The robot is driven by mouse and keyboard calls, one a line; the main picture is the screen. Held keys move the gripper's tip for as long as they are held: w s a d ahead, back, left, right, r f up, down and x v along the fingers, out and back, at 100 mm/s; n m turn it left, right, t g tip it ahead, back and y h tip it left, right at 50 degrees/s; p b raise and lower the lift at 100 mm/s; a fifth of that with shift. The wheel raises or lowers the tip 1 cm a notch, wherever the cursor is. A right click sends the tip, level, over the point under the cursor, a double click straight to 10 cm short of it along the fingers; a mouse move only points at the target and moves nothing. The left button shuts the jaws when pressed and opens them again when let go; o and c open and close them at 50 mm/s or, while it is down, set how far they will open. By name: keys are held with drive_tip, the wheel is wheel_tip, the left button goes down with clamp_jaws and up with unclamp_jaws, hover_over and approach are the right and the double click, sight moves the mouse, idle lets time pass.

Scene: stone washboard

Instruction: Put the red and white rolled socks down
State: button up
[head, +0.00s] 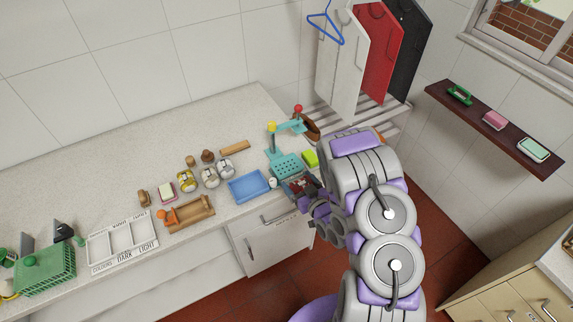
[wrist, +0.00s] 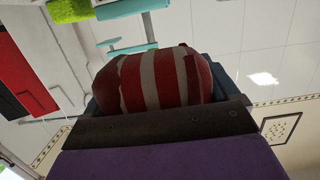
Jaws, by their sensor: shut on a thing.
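The red and white rolled socks (wrist: 152,78) fill the middle of the wrist view as a striped bundle. My gripper (wrist: 155,108) is shut on them, with its dark jaw across their lower edge. In the head view my gripper (head: 303,190) is at the counter's front edge, just right of the blue tray. The socks show there only as a small dark red patch (head: 300,185), partly hidden by my gripper and arm. I cannot tell whether they touch the surface below.
The blue tray (head: 250,186) looks empty. A teal washboard stand (head: 286,165) and a lime green block (head: 310,158) are close behind my gripper. A wooden crate (head: 190,213), a white divided tray (head: 122,243) and a green basket (head: 45,272) stand farther left on the counter (head: 110,175).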

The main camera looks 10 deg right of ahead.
drive_tip(key=shift+w, duration=0.1)
drive_tip(key=w+b, duration=0.2)
drive_tip(key=b, duration=0.9)
hover_over(284, 164)
drive_tip(key=shift+s+d+f, duration=0.15)
drive_tip(key=shift+s+f, duration=0.25)
drive_tip(key=shift+f, duration=0.3)
drive_tip(key=f, duration=0.1)
drive_tip(key=w+f, duration=0.1)
drive_tip(key=shift+f+b, duration=0.3)
drive_tip(key=shift+b, duration=0.05)
drive_tip(key=shift+f, duration=0.25)
drive_tip(key=shift+f, duration=0.1)
drive_tip(key=o, duration=0.8)
drive_tip(key=shift+f, duration=0.1)
drive_tip(key=shift+o, duration=0.2)
